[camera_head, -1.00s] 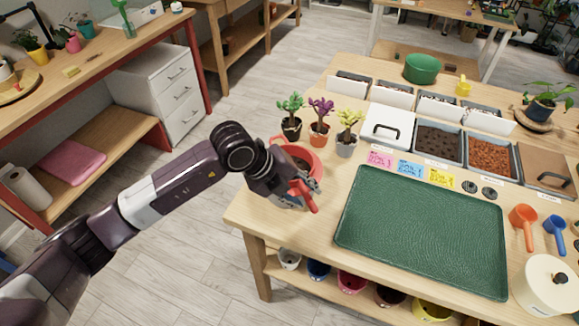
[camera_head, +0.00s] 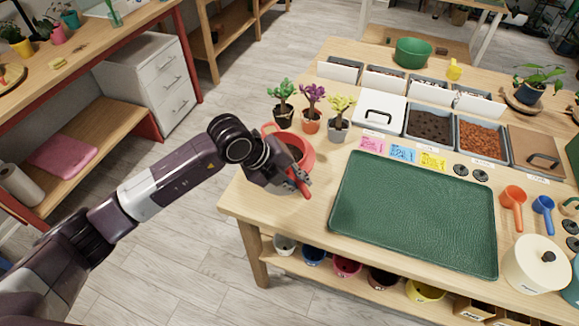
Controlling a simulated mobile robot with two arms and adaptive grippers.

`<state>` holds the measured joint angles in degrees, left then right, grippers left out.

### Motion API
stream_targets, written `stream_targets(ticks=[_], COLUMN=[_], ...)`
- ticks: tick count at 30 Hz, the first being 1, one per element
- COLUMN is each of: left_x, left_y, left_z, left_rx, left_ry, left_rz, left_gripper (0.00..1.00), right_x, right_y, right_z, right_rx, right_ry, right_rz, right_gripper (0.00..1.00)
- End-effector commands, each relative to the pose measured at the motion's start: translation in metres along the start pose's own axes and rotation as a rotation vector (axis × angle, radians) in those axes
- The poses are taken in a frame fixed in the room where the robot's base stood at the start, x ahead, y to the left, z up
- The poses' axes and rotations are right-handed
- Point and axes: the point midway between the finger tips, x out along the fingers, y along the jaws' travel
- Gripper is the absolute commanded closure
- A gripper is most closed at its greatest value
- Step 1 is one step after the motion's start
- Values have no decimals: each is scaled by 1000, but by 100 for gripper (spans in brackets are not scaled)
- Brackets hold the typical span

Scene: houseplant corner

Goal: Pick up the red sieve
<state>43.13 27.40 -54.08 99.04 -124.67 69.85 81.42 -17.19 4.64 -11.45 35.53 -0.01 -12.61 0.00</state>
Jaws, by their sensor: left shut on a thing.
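My left gripper (camera_head: 301,182) is shut on the sieve's handle and hides part of the bowl's near side. I cannot tell whether the sieve still touches the tabletop. My right gripper is not in view.
A green mat (camera_head: 415,213) lies right of the sieve. Three small potted plants (camera_head: 311,118) stand just behind it. Colored note cards (camera_head: 402,153) and a white lidded bin (camera_head: 379,112) are to the right. The table's left edge is close by.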

Motion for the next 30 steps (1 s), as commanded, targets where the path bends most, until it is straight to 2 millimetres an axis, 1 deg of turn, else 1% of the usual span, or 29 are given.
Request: stream_targets(ticks=[4, 7, 11, 14, 21, 24, 27, 30], left_x=[-4, -11, -29, -49, -108, -129, -145, -156], left_y=[-4, -9, -21, -34, -74, -88, -98, -105], left_z=[1, 1, 1, 1, 1, 1, 0, 0], left_rx=[2, 3, 4, 6, 6, 4, 3, 2], left_ry=[-2, -3, -4, -5, -6, -4, -3, -2], left_rz=[-3, -4, -6, -7, -7, -6, -4, -3], left_gripper=[100, 100, 100, 100, 100, 100, 100, 100], right_x=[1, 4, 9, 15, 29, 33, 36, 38], right_y=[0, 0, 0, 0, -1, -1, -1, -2], right_z=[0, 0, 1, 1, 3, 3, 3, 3], right_rx=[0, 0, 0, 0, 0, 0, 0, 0], right_ry=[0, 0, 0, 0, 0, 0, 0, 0], right_rz=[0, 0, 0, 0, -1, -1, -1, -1], right_gripper=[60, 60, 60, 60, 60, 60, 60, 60])
